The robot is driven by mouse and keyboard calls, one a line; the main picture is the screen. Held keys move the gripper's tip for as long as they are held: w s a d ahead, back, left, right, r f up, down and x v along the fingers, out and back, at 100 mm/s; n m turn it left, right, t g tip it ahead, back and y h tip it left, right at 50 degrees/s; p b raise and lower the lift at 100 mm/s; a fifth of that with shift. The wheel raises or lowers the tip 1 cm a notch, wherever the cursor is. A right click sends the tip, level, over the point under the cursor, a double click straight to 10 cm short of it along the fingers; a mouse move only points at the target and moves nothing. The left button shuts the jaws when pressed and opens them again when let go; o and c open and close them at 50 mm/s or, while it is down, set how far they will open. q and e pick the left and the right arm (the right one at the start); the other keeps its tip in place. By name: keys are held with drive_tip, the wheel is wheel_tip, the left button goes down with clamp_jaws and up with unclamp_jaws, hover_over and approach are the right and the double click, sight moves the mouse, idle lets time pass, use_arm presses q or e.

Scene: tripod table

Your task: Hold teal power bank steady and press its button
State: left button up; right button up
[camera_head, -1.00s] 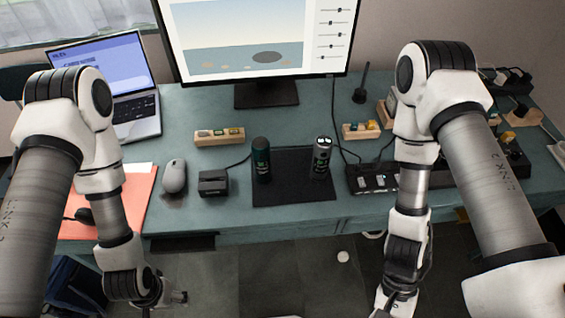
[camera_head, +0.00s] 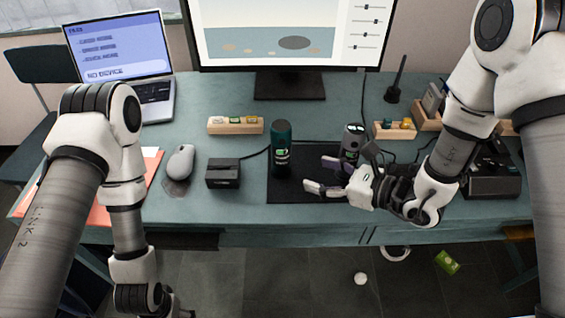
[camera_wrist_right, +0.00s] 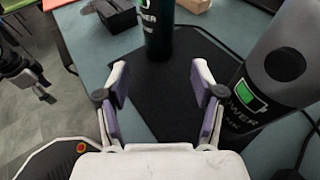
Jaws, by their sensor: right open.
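The teal power bank (camera_head: 281,148) stands upright on the dark mat (camera_head: 285,190), a lit display on its front. In the right wrist view the teal power bank (camera_wrist_right: 158,35) is straight ahead, beyond the fingertips. My right gripper (camera_head: 318,175) is open and empty, low over the mat, its fingers pointing toward the teal power bank without touching it. My left arm hangs at the front left; its gripper is mostly cut off at the bottom edge of the head view. A dark gripper (camera_wrist_right: 25,72), apparently my left, shows at the left of the wrist view.
A grey power bank (camera_head: 353,140) stands right of the teal one, close beside my right gripper (camera_wrist_right: 160,82). A black box (camera_head: 223,174) and mouse (camera_head: 181,161) are left of the mat. A wooden block (camera_head: 236,125) is behind. The laptop (camera_head: 121,48) reads "NO DEVICE".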

sight(289, 166)
drive_tip(key=x, duration=0.9)
drive_tip(key=shift+w+a+f, duration=0.1)
drive_tip(key=shift+w+a, duration=0.05)
drive_tip(key=shift+a, duration=0.2)
use_arm(q)
drive_tip(key=shift+f, duration=0.2)
use_arm(e)
drive_tip(key=shift+c, duration=0.3)
drive_tip(key=c, duration=0.7)
use_arm(q)
clamp_jaws()
